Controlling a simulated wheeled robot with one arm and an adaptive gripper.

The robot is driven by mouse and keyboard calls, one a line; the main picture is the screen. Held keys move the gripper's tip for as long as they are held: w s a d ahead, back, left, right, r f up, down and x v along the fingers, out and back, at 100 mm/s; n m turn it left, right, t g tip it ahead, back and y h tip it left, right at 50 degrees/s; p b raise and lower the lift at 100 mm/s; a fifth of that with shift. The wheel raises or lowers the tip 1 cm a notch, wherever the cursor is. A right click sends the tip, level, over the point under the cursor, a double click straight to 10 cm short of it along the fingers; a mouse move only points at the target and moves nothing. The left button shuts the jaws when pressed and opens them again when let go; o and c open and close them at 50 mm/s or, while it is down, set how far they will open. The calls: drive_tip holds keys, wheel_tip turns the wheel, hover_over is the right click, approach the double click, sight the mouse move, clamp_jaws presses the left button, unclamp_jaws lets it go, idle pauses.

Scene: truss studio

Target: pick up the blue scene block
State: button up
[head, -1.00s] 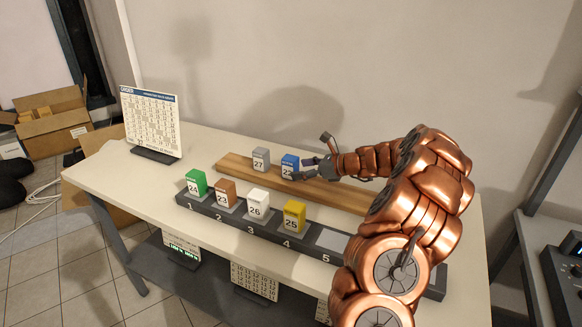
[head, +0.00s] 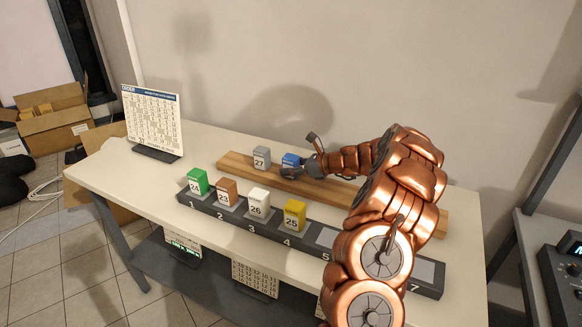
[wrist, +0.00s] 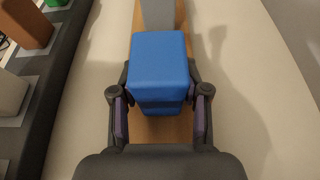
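The blue scene block (head: 290,159) stands on the wooden board (head: 236,167), beside the grey block 27. My gripper (head: 297,170) is at the blue block and hides its lower part in the head view. In the wrist view the blue block (wrist: 159,62) sits between the two fingers of my gripper (wrist: 160,90), one on each side. The fingers are open, with a narrow gap between the pads and the block's near part. Contact at the fingertips cannot be made out.
The grey block (head: 262,157) stands just left. In front, a dark numbered rack (head: 267,233) holds green (head: 197,181), brown (head: 227,192), white (head: 259,201) and yellow (head: 295,214) blocks in slots 1 to 4. An order board (head: 152,118) stands at the table's left.

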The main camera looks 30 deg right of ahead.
drive_tip(key=c, duration=0.7)
